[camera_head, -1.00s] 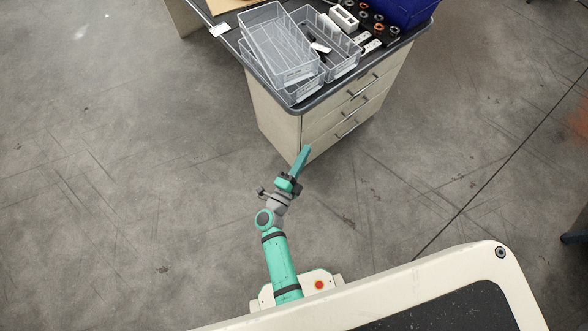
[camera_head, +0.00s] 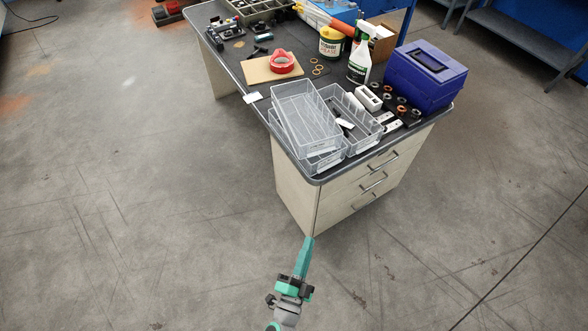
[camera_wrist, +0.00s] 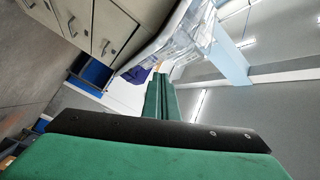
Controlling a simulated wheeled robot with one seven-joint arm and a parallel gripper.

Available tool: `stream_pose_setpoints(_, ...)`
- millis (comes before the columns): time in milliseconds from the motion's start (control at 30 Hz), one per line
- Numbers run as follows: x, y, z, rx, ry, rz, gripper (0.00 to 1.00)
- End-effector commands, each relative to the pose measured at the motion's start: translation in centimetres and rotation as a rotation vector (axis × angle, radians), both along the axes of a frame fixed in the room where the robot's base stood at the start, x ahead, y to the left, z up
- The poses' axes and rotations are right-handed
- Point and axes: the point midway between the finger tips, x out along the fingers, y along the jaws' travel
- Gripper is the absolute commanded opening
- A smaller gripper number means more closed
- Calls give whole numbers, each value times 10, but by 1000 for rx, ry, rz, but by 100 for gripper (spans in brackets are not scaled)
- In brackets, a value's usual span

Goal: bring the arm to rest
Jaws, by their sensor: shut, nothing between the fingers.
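My gripper (camera_head: 307,243) is in the lower middle of the head view, in front of the bench's near drawer corner. Its green fingers are shut with nothing between them. In the wrist view the closed fingers (camera_wrist: 160,82) point towards the bench, whose drawers (camera_wrist: 100,28) show at the upper left. The bench top (camera_head: 225,62) stands beyond my gripper in the head view. I cannot tell the exact gap between the fingertips and the bench corner.
Clear trays (camera_head: 306,118) sit at the bench's near corner. The floor (camera_head: 130,220) left of the bench is clear.

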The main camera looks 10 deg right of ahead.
Motion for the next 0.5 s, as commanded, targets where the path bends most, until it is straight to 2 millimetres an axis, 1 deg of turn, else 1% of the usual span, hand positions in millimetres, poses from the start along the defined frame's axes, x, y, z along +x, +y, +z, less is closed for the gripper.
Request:
stream_pose_setpoints(167, -1, 1, 1, -4, 3, 3, 0)
stream_pose_setpoints(267, -10, 6, 5, -34, 22, 24, 0)
stream_pose_setpoints(367, -29, 16, 15, -103, 64, 66, 0)
stream_pose_setpoints(500, -64, 35, 37, -249, 151, 146, 0)
